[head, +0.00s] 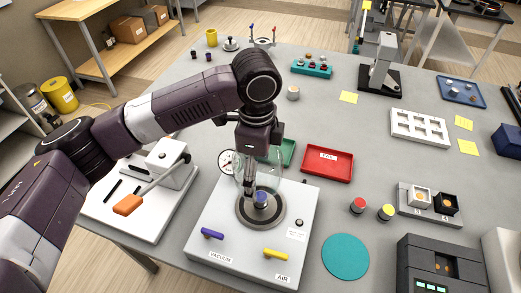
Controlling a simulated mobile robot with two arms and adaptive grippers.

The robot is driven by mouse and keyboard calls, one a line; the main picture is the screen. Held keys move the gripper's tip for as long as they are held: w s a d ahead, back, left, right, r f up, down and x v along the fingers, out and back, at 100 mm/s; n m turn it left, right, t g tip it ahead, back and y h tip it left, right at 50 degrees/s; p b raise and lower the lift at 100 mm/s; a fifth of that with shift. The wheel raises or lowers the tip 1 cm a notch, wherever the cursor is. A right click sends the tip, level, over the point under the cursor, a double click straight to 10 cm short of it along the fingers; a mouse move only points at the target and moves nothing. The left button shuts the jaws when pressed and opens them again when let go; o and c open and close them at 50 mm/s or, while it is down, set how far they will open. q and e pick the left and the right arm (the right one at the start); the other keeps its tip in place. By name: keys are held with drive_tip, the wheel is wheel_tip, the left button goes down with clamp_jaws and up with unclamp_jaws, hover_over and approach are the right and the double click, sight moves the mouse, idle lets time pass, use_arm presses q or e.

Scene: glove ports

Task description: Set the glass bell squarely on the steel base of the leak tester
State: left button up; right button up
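The leak tester (222,226) is a light grey box with a round steel base (244,214), a dark ring around it and a blue-topped part (261,198) at its centre. The clear glass bell (276,178) shows faintly above the base, largely behind my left gripper. Whether its rim rests on the base, or is level, cannot be made out. My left gripper (251,185) points down at the bell, with a dark finger overlapping the glass. Its other finger and its grip are unclear. My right gripper is not in view.
A dial gauge (227,162) stands at the tester's back left. Blue (212,234) and yellow (275,254) levers are on its front. A red tray (328,163) and green tray (288,152) lie behind. A press with an orange handle (128,205) is left, and a teal disc (345,257) lies right.

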use_arm(q)
drive_tip(key=shift+d+r+m, duration=0.3)
drive_tip(key=shift+d+m, duration=0.05)
drive_tip(key=shift+m, duration=0.05)
drive_tip(key=shift+w, duration=0.1)
drive_tip(key=shift+f+b, duration=0.4)
drive_tip(key=shift+f, duration=2.6)
